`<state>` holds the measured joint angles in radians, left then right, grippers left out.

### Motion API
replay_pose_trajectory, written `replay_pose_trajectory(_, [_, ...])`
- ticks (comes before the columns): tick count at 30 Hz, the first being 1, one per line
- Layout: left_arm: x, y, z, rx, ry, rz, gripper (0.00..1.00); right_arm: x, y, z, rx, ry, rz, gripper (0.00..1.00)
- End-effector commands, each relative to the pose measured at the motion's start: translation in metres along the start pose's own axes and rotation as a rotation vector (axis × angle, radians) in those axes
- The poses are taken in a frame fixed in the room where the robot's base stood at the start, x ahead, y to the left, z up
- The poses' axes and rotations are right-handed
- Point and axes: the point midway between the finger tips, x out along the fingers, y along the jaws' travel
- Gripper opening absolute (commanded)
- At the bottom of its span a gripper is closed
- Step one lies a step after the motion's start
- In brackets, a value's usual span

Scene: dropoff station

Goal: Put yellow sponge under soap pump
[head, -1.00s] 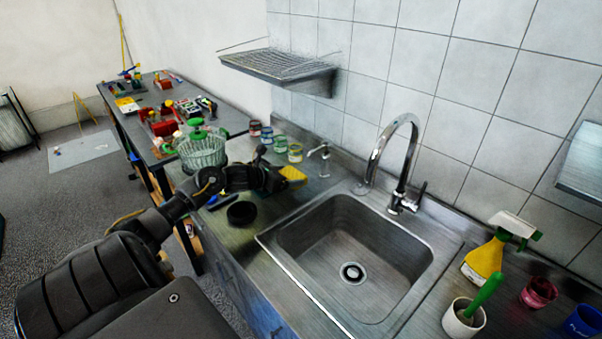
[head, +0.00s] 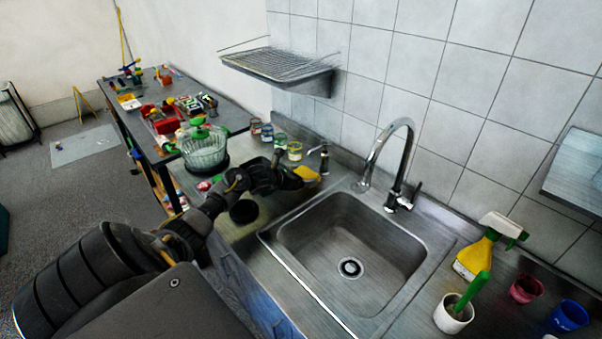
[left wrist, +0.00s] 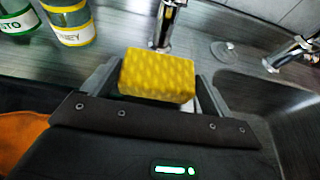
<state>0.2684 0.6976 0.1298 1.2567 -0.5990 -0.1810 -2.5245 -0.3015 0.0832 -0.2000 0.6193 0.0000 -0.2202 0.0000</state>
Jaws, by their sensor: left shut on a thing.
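The yellow sponge (head: 306,173) is between the fingers of my left gripper (head: 298,178), which is shut on it just left of the sink. In the left wrist view the sponge (left wrist: 157,75) sits between the two grey fingers of the gripper (left wrist: 158,88). The soap pump (head: 324,158) stands on the counter behind the sink's left corner. In the left wrist view the pump's metal body (left wrist: 166,25) rises just beyond the sponge. My right gripper is not in view.
The sink (head: 350,250) and tall faucet (head: 395,165) lie to the right. Several labelled jars (head: 295,151) stand left of the pump. A glass bowl (head: 205,150) and a dark round object (head: 243,211) are near my left arm. A spray bottle (head: 478,255) stands at right.

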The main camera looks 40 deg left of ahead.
Motion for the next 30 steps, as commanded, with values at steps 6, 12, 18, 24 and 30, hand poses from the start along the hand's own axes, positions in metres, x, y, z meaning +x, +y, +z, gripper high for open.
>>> replay_pose_trajectory(6, [0.001,0.0,-0.002,0.001,0.0,0.0,0.64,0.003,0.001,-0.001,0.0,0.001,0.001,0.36])
replay_pose_trajectory(12, [0.001,0.0,-0.004,-0.001,0.0,0.0,0.95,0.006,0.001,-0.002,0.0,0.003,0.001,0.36])
replay_pose_trajectory(18, [0.001,0.0,-0.004,-0.001,0.0,0.0,1.0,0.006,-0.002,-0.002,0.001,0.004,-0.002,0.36])
replay_pose_trajectory(24, [-0.003,0.001,0.001,0.0,0.001,0.001,1.0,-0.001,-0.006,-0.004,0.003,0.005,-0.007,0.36])
replay_pose_trajectory(30, [-0.035,0.0,-0.003,0.007,0.003,0.0,1.0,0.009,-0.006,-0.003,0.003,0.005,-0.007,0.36])
